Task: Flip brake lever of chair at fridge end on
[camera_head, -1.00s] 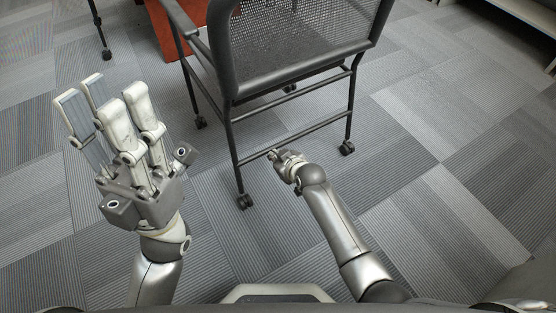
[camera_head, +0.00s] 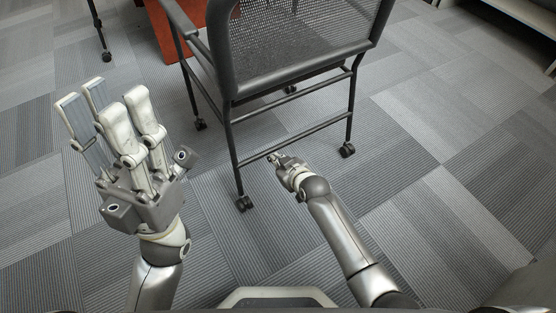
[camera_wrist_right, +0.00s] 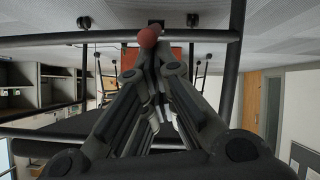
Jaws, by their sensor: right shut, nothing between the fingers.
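A black mesh-backed chair (camera_head: 300,42) on casters stands in front of me, its back toward me. Its low rear crossbar (camera_head: 285,142) runs between the legs. In the right wrist view a small red rounded knob (camera_wrist_right: 149,36) shows at the crossbar (camera_wrist_right: 70,38), just beyond my fingertips; I take it for the brake lever's end. My right gripper (camera_head: 277,160) is shut and empty, just on my side of the crossbar. In the wrist view its fingers (camera_wrist_right: 152,65) meet below the knob; contact is unclear. My left gripper (camera_head: 105,106) is open, raised and empty, left of the chair.
A reddish-brown table (camera_head: 178,38) stands behind the chair. A caster of another chair (camera_head: 106,54) shows at the upper left. A pale shelf edge (camera_head: 530,12) is at the upper right. The carpet right of the chair is clear.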

